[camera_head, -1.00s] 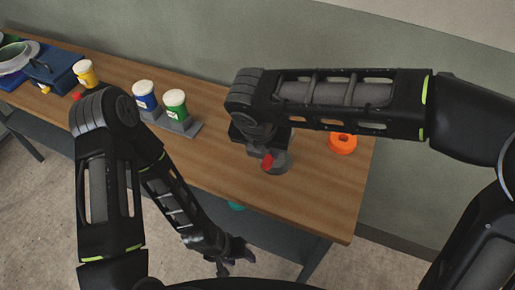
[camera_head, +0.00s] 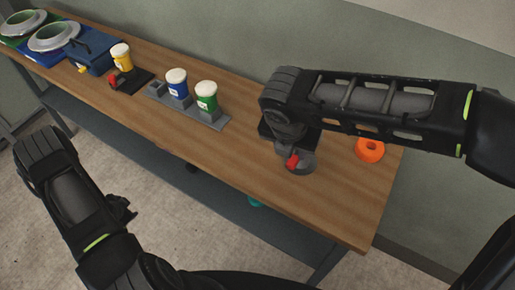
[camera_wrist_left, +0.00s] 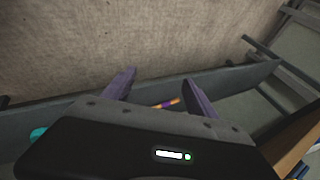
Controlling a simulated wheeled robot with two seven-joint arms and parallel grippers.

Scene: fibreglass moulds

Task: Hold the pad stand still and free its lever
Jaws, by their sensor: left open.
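A round grey piece with a red part, which looks like the pad stand (camera_head: 302,165) and its lever (camera_head: 292,161), is on the bench near the right end. My right gripper (camera_head: 287,148) is over it, pointing down. My arm hides its fingertips and part of the stand, so I cannot tell whether they grip it. My left gripper (camera_head: 122,209) is low at the left, in front of the bench and away from the stand. In the left wrist view its two purple fingers (camera_wrist_left: 158,88) are apart with nothing held between them.
An orange ring (camera_head: 370,149) lies right of the stand. Green (camera_head: 207,97) and blue (camera_head: 177,84) tubs stand in a grey rack (camera_head: 202,117). A yellow tub (camera_head: 121,57), blue box (camera_head: 88,53) and ring moulds (camera_head: 54,36) are farther left. Bench (camera_head: 240,148) between rack and stand is clear.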

